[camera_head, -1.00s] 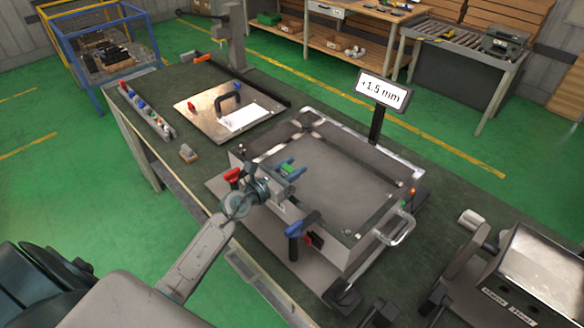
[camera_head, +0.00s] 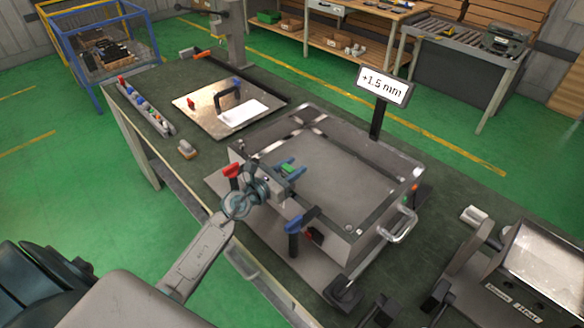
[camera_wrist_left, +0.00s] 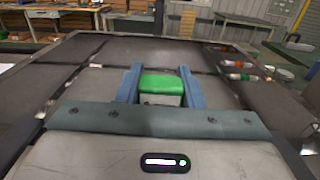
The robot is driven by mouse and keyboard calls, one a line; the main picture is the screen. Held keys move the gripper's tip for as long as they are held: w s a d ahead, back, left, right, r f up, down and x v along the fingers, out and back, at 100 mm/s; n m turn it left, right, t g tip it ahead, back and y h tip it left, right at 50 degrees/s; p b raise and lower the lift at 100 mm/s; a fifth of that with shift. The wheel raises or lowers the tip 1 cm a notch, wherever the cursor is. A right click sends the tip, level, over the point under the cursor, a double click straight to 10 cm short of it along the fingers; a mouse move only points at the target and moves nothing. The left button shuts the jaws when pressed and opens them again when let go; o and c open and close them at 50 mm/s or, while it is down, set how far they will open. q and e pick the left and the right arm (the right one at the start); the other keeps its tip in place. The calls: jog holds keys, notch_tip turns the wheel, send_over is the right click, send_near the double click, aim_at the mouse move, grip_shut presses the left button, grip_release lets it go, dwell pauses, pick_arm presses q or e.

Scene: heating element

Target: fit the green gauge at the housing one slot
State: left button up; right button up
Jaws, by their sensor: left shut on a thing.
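The green gauge (camera_head: 287,168) is between the blue fingers of my left gripper (camera_head: 291,170), over the near left part of the grey housing (camera_head: 335,165). In the left wrist view the green gauge (camera_wrist_left: 161,85) sits between the two fingertips (camera_wrist_left: 160,82), with the housing top around it. The left gripper is shut on it. Its lower end and the slot are hidden, so I cannot tell whether it is in a slot. My right gripper is not clearly in view.
A red-handled clamp (camera_head: 231,171) and a blue-handled clamp (camera_head: 294,224) stand at the housing's near side. A "+1.5 mm" display (camera_head: 384,86) rises behind it. A metal plate with a black handle (camera_head: 205,112) and a row of coloured parts (camera_head: 146,108) lie left.

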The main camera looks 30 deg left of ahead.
pick_arm(q)
jog(key=shift+f+b, duration=0.55)
jog(key=shift+f, duration=0.15)
jog(key=o, duration=1.1)
jog(key=shift+c, duration=0.2)
jog(key=shift+s+a+f, duration=0.1)
jog(key=shift+s+a, duration=0.05)
jog(key=shift+s, duration=0.2)
jog(key=b+v, duration=0.2)
jog(key=v, duration=0.8)
